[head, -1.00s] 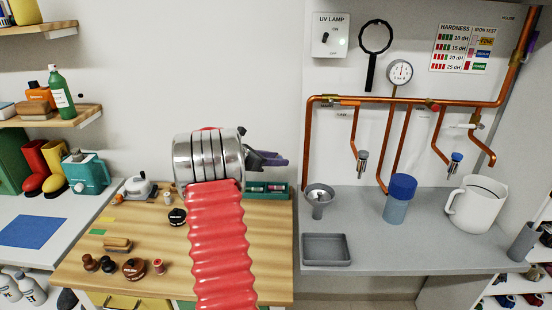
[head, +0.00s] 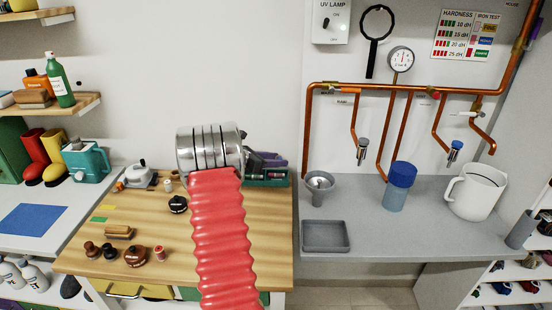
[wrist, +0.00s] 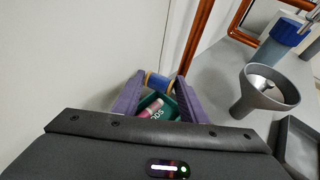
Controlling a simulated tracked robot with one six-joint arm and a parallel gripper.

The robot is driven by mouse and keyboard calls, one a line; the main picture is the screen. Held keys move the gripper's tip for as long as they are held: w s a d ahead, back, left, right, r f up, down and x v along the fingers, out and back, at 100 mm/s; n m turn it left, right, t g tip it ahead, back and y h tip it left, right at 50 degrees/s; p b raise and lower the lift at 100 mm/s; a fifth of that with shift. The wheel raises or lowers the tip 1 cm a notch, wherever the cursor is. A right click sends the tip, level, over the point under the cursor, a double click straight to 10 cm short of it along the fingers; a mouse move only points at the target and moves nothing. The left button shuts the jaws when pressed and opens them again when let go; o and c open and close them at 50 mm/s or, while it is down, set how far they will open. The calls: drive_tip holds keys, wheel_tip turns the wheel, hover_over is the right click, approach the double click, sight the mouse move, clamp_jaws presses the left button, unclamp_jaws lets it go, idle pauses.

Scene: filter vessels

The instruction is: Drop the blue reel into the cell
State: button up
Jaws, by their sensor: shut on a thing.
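My gripper (wrist: 153,92) has purple fingers and is shut on the blue reel (wrist: 158,82), a blue spool with tan ends at the fingertips. In the wrist view the green box (wrist: 147,103) shows beyond and below the fingers, with pink reels and lettering in it. Which cell lies under the reel I cannot tell. In the head view my gripper (head: 268,159) is low at the bench's back right, in front of or over the green box (head: 270,182). My arm hides part of the box. The blue reel cannot be made out there.
A grey funnel (head: 320,187) and a grey tray (head: 325,236) stand on the grey counter to the right. A black round object (head: 178,204) and a red reel (head: 159,253) sit on the wooden bench (head: 128,205). A wall stands close behind the box.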

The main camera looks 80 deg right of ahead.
drive_tip(key=o, duration=1.2)
drive_tip(key=shift+w, duration=0.1)
drive_tip(key=v, duration=1.3)
drive_tip(key=shift+w+a+r, duration=0.1)
drive_tip(key=shift+a+r, duration=0.1)
drive_tip(key=shift+a, duration=0.05)
